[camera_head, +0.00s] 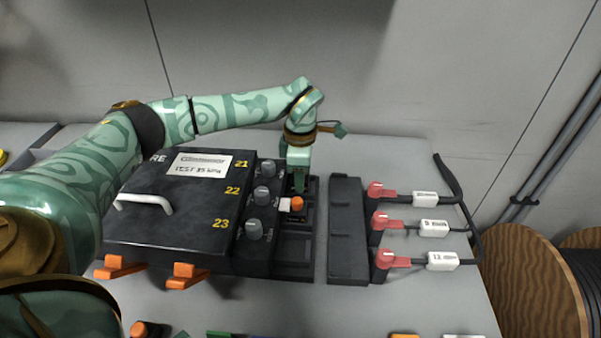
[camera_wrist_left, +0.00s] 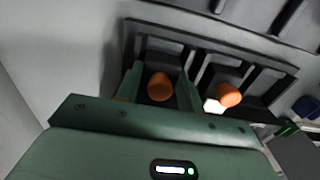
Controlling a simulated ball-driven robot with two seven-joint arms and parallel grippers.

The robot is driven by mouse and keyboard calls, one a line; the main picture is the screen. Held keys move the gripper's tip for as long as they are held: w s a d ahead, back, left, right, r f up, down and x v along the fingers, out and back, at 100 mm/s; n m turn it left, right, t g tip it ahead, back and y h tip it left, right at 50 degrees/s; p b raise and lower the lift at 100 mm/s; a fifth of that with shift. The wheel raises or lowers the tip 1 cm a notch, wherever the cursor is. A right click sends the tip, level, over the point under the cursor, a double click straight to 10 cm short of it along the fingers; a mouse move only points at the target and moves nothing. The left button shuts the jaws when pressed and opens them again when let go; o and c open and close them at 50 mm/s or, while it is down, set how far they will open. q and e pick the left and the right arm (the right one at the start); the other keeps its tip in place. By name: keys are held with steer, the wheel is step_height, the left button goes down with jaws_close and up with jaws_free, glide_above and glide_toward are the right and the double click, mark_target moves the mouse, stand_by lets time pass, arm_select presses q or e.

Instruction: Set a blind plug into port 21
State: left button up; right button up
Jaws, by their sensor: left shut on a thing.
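My left gripper (camera_head: 299,185) points down over the far slot of the black port strip (camera_head: 296,250), in the row of the yellow 21. In the left wrist view the gripper (camera_wrist_left: 160,82) is shut on an orange-headed blind plug (camera_wrist_left: 159,88), which is at the end slot. I cannot tell how deep the plug sits. In the head view the fingers hide this plug. A second orange plug (camera_head: 297,203), with a white piece beside it, is in the neighbouring slot at 22; it also shows in the left wrist view (camera_wrist_left: 229,95). My right gripper is out of view.
A black box (camera_head: 170,225) with grey knobs and a white label stands left of the strip. A black block (camera_head: 347,230) stands right of it, then red connectors (camera_head: 382,221) on black cables with white tags. A wooden cable drum (camera_head: 530,290) is at the right.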

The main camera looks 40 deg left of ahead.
arm_select(q)
steer(key=o, duration=1.1)
steer(key=shift+f, duration=0.1)
step_height(320, 180, up, 16)
steer(key=p, duration=0.5)
steer(key=shift+p, duration=0.4)
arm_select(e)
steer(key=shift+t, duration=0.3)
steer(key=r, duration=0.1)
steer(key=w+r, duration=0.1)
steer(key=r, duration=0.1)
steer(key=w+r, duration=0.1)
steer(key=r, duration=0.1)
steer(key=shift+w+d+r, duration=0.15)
